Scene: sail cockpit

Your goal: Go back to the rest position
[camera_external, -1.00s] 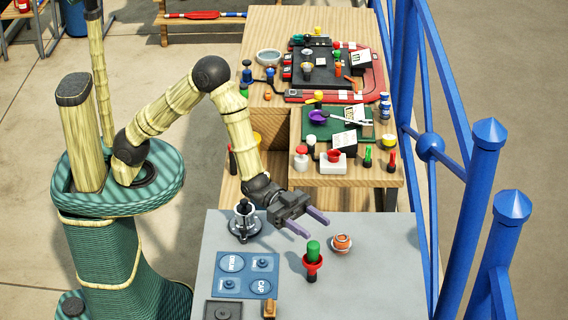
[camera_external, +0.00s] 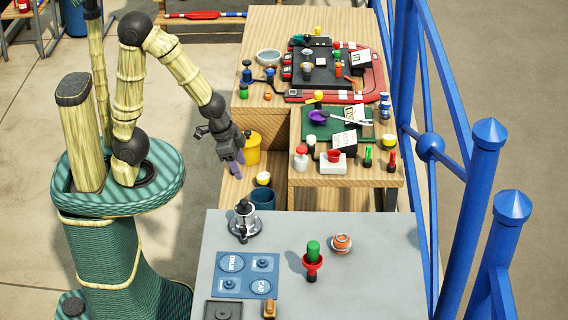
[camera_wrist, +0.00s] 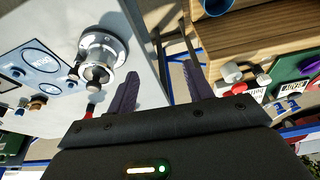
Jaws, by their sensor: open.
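My gripper (camera_external: 234,163) is raised and points down beside the wooden bench, left of the yellow bucket and above the far-left part of the grey table. Its purple fingers are apart and empty in the wrist view (camera_wrist: 160,90). No object is held.
The grey table (camera_external: 380,265) carries a metal winch-like fitting (camera_external: 244,222), a blue panel (camera_external: 245,274), a green-and-red item (camera_external: 313,260) and an orange striped ball (camera_external: 341,243). A yellow bucket (camera_external: 252,150) and dark blue cup (camera_external: 263,198) stand near the wooden bench (camera_external: 350,178). Blue railings (camera_external: 483,190) stand right.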

